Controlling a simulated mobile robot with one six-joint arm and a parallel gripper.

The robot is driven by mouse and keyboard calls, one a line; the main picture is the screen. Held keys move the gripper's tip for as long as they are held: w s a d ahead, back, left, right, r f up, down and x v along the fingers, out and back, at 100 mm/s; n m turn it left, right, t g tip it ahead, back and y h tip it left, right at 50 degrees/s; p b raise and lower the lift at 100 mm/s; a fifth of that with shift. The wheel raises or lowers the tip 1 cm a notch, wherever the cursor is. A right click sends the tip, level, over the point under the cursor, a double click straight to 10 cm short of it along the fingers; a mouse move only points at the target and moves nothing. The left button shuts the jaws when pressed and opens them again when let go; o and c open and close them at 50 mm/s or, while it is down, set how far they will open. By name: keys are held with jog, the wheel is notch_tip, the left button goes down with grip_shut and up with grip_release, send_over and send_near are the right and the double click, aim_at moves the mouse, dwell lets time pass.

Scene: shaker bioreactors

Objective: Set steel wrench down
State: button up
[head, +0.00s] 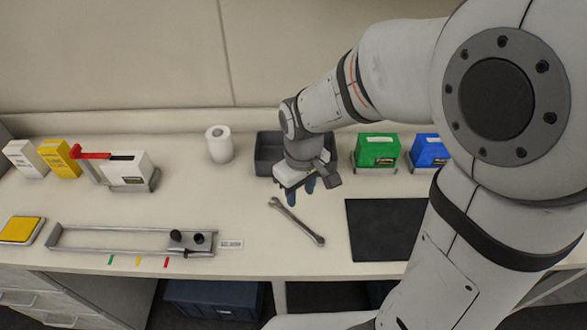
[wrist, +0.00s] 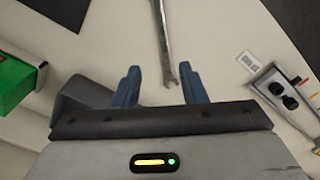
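The steel wrench (head: 297,222) lies flat on the pale bench top, slanting from near my gripper down to the right. In the head view my gripper (head: 301,190) is just beyond the wrench's upper left end, pointing down. In the wrist view the two blue fingers of my gripper (wrist: 161,84) are spread apart with nothing clamped between them. One jaw end of the wrench (wrist: 163,45) shows between and ahead of the fingertips, with clear gaps on both sides. The height of the fingertips above the bench is hard to judge.
A dark mat (head: 385,230) lies right of the wrench. A grey bin (head: 268,152) stands behind my gripper, with green (head: 377,150) and blue (head: 429,150) boxes to its right. A metal rail frame (head: 120,240) lies at left.

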aim_at(294, 218)
jog(key=a+f, duration=0.1)
jog(key=a+f+n, duration=0.1)
jog(key=shift+w+f, duration=0.2)
jog(key=shift+f, duration=0.1)
jog(key=shift+w+d+f+p, duration=0.15)
jog(key=shift+f+p, duration=0.15)
jog(key=shift+f, duration=1.45)
jog(key=shift+d+f+p, duration=0.1)
jog(key=shift+f+p, duration=0.2)
jog(key=shift+f, duration=1.45)
jog(key=shift+f, duration=0.1)
jog(key=shift+c, duration=0.2)
grip_shut()
